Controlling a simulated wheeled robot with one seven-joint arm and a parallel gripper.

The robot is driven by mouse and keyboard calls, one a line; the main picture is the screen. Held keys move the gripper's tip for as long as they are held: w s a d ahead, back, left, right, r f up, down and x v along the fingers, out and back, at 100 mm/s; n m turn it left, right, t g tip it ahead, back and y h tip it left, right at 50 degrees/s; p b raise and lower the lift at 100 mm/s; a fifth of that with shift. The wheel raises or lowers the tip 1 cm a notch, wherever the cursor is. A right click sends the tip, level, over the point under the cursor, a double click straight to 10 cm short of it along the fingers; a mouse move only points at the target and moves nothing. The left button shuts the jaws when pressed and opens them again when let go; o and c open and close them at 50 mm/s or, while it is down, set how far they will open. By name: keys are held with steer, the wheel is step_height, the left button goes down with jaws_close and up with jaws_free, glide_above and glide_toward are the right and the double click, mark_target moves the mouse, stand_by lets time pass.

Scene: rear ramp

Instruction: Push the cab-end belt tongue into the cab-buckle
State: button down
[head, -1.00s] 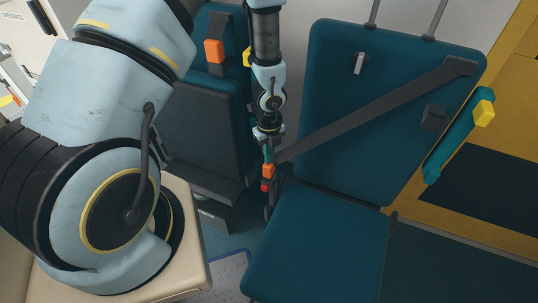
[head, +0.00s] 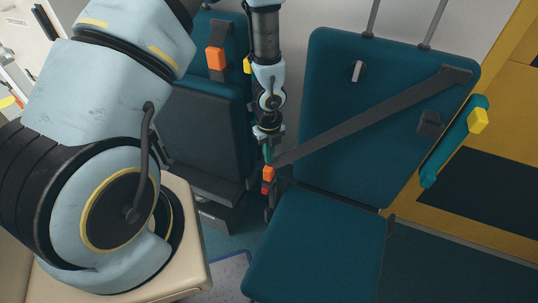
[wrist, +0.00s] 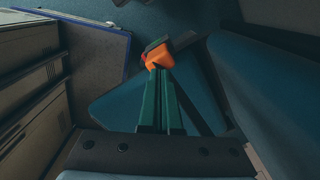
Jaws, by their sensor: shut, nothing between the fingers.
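My gripper (head: 268,158) points down beside the right seat, its teal fingers shut and empty. An orange belt tongue (head: 268,173) is directly below the fingertips, at the lower end of a dark diagonal belt (head: 370,118). In the wrist view the orange tongue (wrist: 158,57) shows just past the closed fingertips (wrist: 157,76). I cannot tell whether they touch. A dark buckle with a red part (head: 266,188) is right under the tongue, at the seat's side. How far the tongue is in the buckle is hidden.
The right seat's cushion (head: 315,245) and backrest (head: 345,100) are close to my gripper. A second seat (head: 205,125) with another orange tongue (head: 216,58) is at the left. A teal armrest with a yellow end (head: 455,140) is at the right. Some floor (head: 228,245) is clear.

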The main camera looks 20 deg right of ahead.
step_height(320, 180, up, 7)
steer(key=shift+r, duration=0.2)
stand_by(0.3)
steer(key=shift+s, duration=0.1)
